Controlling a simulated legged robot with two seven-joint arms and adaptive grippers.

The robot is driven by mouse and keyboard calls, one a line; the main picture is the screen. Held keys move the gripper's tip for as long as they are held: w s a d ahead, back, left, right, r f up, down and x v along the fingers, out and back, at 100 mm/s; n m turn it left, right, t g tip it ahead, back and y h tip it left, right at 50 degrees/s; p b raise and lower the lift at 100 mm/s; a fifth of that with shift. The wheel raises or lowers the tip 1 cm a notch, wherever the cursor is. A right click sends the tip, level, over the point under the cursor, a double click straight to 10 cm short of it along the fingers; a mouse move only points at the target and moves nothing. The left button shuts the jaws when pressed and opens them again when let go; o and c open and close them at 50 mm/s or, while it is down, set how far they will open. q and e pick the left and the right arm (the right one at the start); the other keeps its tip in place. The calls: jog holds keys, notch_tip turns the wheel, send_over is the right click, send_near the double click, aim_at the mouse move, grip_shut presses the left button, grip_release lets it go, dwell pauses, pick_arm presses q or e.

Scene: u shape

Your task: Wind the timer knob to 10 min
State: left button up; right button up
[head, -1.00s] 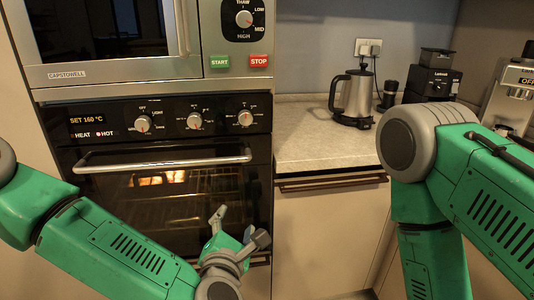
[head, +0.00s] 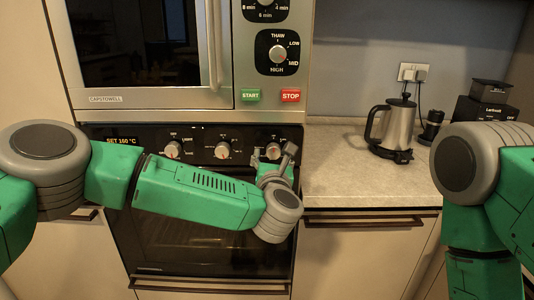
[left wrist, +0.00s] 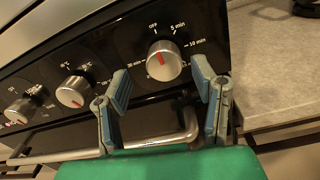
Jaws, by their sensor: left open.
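The timer knob (left wrist: 163,62) is a round silver knob on the black oven panel, marked OFF, 5 min and 10 min in the left wrist view. A red mark shows on its face; the exact setting is hard to read. In the head view, the knob (head: 273,150) is the rightmost on the panel, partly behind my gripper. My left gripper (head: 273,160) is raised in front of it. In the left wrist view, its fingers (left wrist: 162,85) are spread apart, with the knob beyond and between them, and nothing held. My right gripper is out of view.
Two other oven knobs (left wrist: 75,91) (left wrist: 22,110) sit left of the timer knob. The oven handle (left wrist: 150,143) runs below. A microwave (head: 150,50) with its own dials is above. A kettle (head: 393,128) stands on the counter (head: 345,175) to the right.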

aim_at(268, 155)
pick_arm(q)
jog(key=w, duration=0.2)
jog(key=shift+w+a, duration=0.25)
jog(key=shift+w, duration=0.15)
jog(key=shift+a, duration=0.3)
jog(key=shift+c, duration=1.2)
jog(key=shift+d, duration=0.1)
jog(key=c, duration=0.6)
jog(key=shift+s+d+r, duration=0.1)
jog(key=shift+d, duration=0.45)
jog(key=shift+s+d+r, duration=0.1)
jog(key=shift+d, duration=0.45)
jog(key=shift+c, duration=1.4)
jog(key=shift+w+a+f, duration=0.1)
jog(key=shift+w+a, duration=0.05)
jog(key=shift+a, duration=0.45)
jog(key=shift+d, duration=0.1)
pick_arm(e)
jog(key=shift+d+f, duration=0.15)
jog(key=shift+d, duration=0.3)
